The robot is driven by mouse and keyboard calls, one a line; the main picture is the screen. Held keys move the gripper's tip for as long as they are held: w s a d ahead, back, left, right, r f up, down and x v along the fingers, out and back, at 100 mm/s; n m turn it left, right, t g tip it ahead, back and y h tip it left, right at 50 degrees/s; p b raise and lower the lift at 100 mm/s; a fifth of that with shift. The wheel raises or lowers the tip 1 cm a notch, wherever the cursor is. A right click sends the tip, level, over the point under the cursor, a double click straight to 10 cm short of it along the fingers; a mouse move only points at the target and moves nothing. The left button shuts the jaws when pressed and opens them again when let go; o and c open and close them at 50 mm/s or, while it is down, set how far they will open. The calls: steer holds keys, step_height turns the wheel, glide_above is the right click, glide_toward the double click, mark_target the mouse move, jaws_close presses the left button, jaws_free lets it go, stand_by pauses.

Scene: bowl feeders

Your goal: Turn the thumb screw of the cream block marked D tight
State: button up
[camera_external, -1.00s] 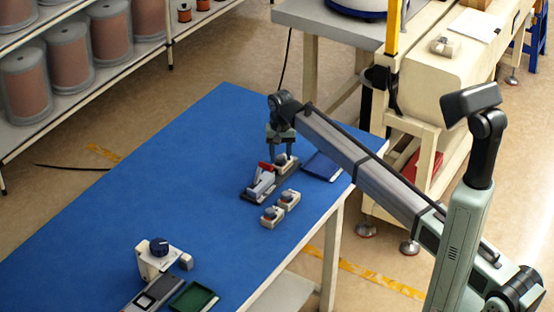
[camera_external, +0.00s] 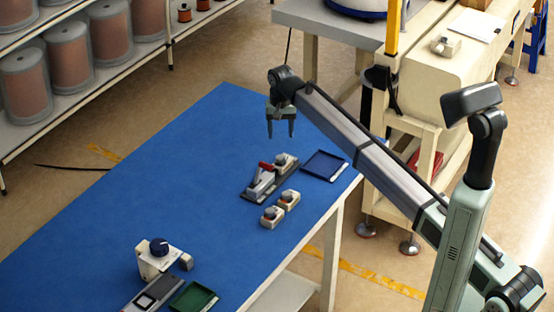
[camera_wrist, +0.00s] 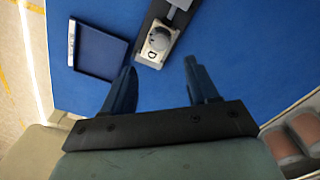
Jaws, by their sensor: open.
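The cream block marked D (camera_wrist: 151,57) sits on a dark base plate in the wrist view, with a round grey thumb screw (camera_wrist: 159,40) on its top. In the external view the same block (camera_external: 283,165) stands at the far end of the plate, beside the red-handled clamp (camera_external: 262,178). My gripper (camera_external: 282,136) is raised above the table, clear of the block. In the wrist view its two dark fingers (camera_wrist: 160,85) are apart with nothing between them. The tightness of the screw cannot be told.
Two similar small blocks (camera_external: 279,208) stand in front of the clamp. A blue tray (camera_external: 324,166) lies to the right, near the table edge. A white unit with a dark knob (camera_external: 158,257) and a green tray (camera_external: 193,298) are at the near end. The middle left of the blue table (camera_external: 150,185) is clear.

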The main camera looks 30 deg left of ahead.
steer(key=shift+r, duration=2.3)
